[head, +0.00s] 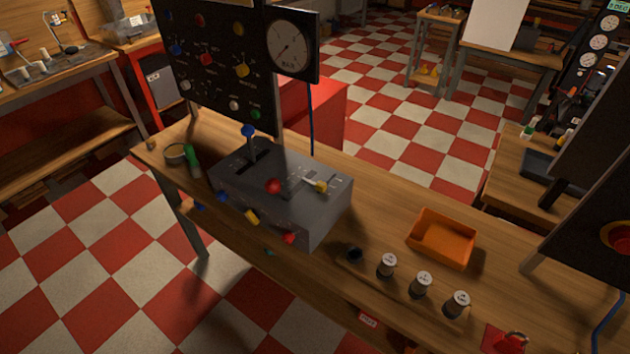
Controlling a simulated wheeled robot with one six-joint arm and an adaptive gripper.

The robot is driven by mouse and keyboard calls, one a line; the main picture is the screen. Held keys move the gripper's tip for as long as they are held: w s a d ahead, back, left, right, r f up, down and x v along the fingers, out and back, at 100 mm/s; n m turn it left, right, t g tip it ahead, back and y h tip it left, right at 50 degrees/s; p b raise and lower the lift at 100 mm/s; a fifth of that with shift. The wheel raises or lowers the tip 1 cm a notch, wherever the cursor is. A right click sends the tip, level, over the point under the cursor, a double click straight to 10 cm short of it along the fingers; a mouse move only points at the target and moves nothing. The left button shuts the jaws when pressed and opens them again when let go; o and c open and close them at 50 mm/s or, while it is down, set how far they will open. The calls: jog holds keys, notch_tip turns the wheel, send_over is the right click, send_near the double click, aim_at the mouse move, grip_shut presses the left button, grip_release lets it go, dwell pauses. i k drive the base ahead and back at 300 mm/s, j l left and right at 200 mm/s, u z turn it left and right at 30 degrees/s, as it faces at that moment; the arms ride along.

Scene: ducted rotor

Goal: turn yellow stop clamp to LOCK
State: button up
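A grey control box (325,215) stands on the wooden bench. On its top are a blue-knobbed lever (248,131), a red knob (273,186) and a small yellow-tipped handle (320,186) beside a light metal bar. A yellow knob (252,217) sticks out from the box's front side. I cannot tell which yellow part is the stop clamp, and no LOCK lettering can be read. My gripper is not in view.
A black panel (185,60) with coloured knobs and a gauge (289,50) rises behind the box. An orange tray (442,238) and several small capped jars (420,285) stand to its right. Another dark panel with a red button (618,238) is at the right edge.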

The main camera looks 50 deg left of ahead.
aim_at(253, 217)
jog(key=u, duration=0.4)
jog(key=j+u, duration=0.1)
jog(key=u, duration=0.25)
jog(key=i+u, duration=0.1)
jog(key=u, duration=0.65)
jog(key=i+j, duration=0.05)
